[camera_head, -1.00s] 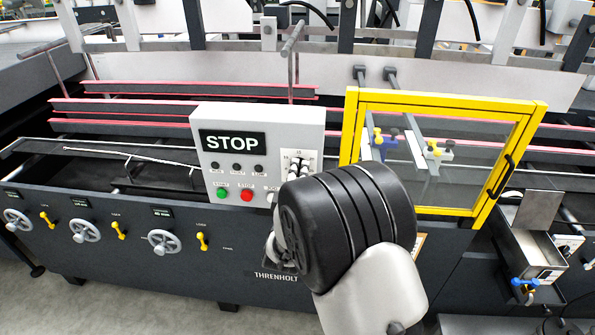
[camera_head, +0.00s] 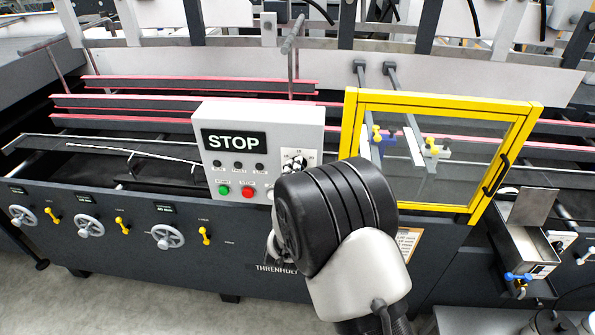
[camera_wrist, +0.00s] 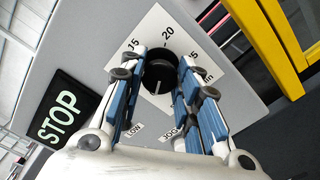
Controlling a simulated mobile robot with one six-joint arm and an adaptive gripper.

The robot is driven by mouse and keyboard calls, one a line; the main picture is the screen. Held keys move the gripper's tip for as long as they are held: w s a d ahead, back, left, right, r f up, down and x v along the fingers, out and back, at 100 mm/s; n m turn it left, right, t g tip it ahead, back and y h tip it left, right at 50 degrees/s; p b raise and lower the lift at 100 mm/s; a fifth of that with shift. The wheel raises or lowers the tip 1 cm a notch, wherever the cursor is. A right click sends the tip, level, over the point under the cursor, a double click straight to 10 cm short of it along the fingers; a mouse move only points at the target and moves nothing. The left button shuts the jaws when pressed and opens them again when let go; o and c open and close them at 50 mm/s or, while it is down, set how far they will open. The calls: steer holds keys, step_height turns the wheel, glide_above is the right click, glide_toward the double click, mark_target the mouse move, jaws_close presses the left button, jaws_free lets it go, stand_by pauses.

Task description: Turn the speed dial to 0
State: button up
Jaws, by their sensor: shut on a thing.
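The speed dial is a round black knob (camera_wrist: 160,74) on a white scale plate (camera_wrist: 150,30) in the wrist view. Marks such as 15 and 20 show around it. A small pale line shows on the knob's near side; I cannot tell exactly which mark it points to. My gripper (camera_wrist: 163,69) is shut on the knob, with one blue-and-white finger on each side. In the head view the scale plate (camera_head: 301,157) shows at the right of the control box, and my wrist hides much of the fingers.
The control box (camera_head: 258,117) carries a STOP sign (camera_head: 233,142), a green button (camera_head: 224,190) and a red button (camera_head: 248,190). A yellow-framed guard (camera_head: 440,98) stands close to its right. Handwheels (camera_head: 167,237) and yellow levers (camera_head: 205,236) line the front panel at left.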

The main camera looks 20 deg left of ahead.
stand_by(0.5)
steer(key=o, duration=1.1)
steer(key=v, duration=1.2)
